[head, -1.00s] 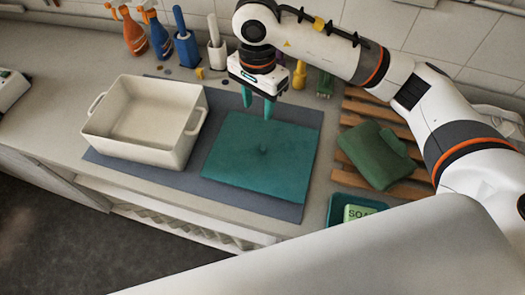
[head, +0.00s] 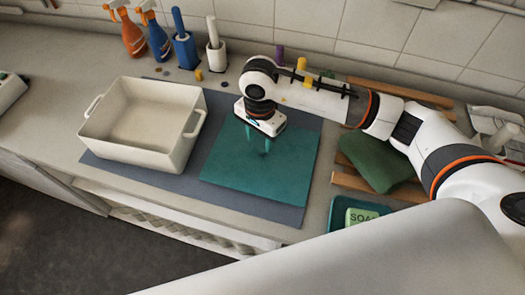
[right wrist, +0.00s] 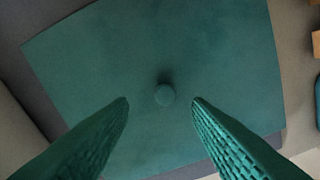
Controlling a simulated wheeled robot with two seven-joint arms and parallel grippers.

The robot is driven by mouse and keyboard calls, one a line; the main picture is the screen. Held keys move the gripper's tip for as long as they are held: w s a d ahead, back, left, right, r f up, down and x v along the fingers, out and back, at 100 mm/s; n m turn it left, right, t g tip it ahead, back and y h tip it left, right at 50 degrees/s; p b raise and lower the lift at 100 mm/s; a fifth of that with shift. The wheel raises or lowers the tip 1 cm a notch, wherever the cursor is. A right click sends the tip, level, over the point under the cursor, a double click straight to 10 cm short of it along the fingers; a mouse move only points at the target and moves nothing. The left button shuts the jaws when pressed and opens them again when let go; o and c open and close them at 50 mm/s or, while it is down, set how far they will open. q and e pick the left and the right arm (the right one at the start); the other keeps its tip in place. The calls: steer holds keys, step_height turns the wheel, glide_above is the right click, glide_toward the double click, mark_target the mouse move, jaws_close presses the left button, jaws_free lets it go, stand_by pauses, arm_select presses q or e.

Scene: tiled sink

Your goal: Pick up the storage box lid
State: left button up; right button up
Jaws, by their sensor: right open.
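The storage box lid (head: 236,183) is a flat teal panel lying on a grey-blue mat. Its small round knob (right wrist: 165,95) shows near the lid's middle in the right wrist view. My right gripper (head: 259,150) points down over the lid. Its teal fingers are open, and in the right wrist view the knob appears between and just beyond the fingertips (right wrist: 160,101). Nothing is held. In the head view the knob is hidden or hard to make out near the fingers. My left gripper is not in view.
A cream open box (head: 145,125) with side handles stands on the mat's left part. Right of the lid are a green cloth (head: 376,163) on wooden slats and a soap tray (head: 338,209). Spray bottles (head: 130,34) and brushes (head: 186,48) stand along the back wall.

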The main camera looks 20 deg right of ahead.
mark_target(263, 149)
steer(key=f, duration=0.1)
steer(key=f+p, duration=0.1)
steer(key=f, duration=0.2)
steer(key=shift+s+d, duration=0.15)
steer(key=shift+d, duration=0.15)
jaws_close()
